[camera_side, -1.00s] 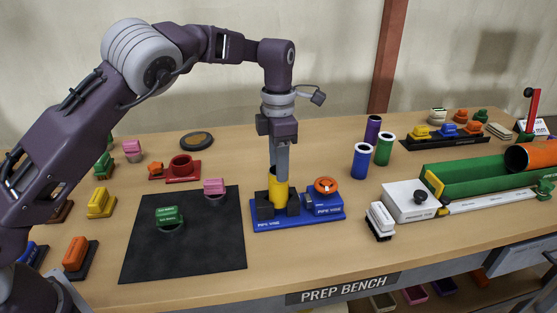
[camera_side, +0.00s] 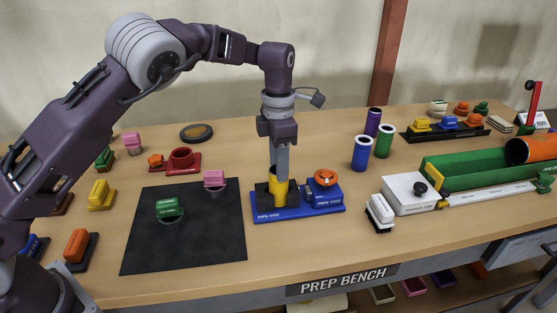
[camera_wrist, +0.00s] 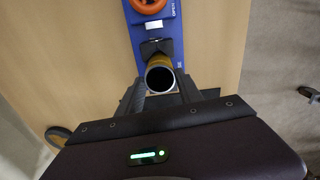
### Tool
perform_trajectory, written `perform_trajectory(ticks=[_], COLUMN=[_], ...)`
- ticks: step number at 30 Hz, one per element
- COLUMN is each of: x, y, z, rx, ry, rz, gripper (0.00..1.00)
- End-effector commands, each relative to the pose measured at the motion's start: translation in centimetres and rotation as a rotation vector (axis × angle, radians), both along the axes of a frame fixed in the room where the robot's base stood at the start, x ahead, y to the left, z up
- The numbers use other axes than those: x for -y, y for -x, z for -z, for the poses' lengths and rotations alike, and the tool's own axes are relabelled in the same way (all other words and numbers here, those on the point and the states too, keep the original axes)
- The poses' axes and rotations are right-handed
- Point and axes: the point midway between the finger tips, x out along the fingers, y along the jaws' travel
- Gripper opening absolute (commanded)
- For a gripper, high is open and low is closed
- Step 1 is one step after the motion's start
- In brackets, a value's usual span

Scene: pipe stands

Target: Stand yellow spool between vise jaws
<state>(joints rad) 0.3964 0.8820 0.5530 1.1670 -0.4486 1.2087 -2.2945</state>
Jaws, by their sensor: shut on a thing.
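The yellow spool (camera_side: 279,190) stands upright over the left part of the blue pipe vise (camera_side: 325,210). Dark vise jaws (camera_side: 262,188) show beside it in the side view. My gripper (camera_side: 281,172) points straight down and is shut on the spool's upper part. In the wrist view the spool's open round end (camera_wrist: 160,78) lies between my two fingers, with a dark jaw block (camera_wrist: 157,47) just beyond it. The orange vise handwheel (camera_side: 325,178) is to the right. Whether the spool's base touches the vise floor is hidden.
A black mat (camera_side: 190,250) lies left of the vise, with green (camera_side: 169,207) and pink-topped (camera_side: 214,179) pieces on it. Purple, blue (camera_side: 361,153) and green (camera_side: 384,141) tubes stand behind right. A white box (camera_side: 408,192) is at right. Bare bench lies in front.

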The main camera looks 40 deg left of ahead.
Motion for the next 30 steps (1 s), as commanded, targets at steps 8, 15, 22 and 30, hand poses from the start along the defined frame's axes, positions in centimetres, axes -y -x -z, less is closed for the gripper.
perform_trajectory(ticks=[8, 15, 22, 30], x=[0.0, 0.0, 0.0, 0.0], y=[0.0, 0.0, -0.1, 0.0], z=[0.3, 0.3, -1.7, -4.5], rx=[0.001, 0.0, 0.004, 0.001], ry=[0.001, 0.0, 0.0, 0.0], rz=[0.0, 0.0, -0.001, 0.0], gripper=[0.66, 0.68, 0.68, 0.68])
